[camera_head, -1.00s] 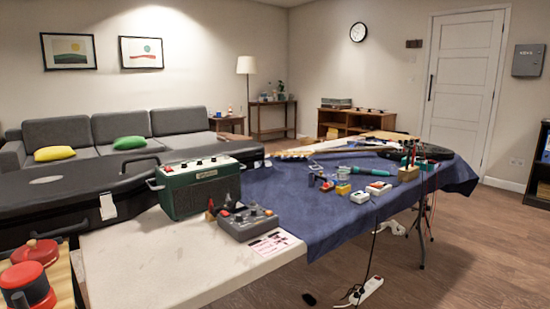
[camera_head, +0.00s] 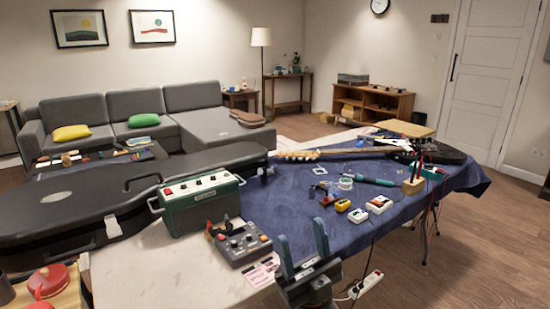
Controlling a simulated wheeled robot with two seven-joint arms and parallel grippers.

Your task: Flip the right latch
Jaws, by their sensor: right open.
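A long black guitar case (camera_head: 75,225) lies closed on the left part of the table, with a handle and a white tag on its near side. Its latches are too small or hidden to make out clearly. My right gripper (camera_head: 303,250) is in the lower middle, open and empty, its two blue-grey fingers pointing up. It is in front of the blue cloth, right of the grey pedal unit and well apart from the case. My left gripper is not in view.
A green amplifier (camera_head: 200,209) and a grey pedal unit (camera_head: 239,243) stand between the case and my right gripper. An electric guitar (camera_head: 420,152), small pedals (camera_head: 380,204) and tools lie on the blue cloth (camera_head: 300,195). A red pot (camera_head: 47,281) is at lower left.

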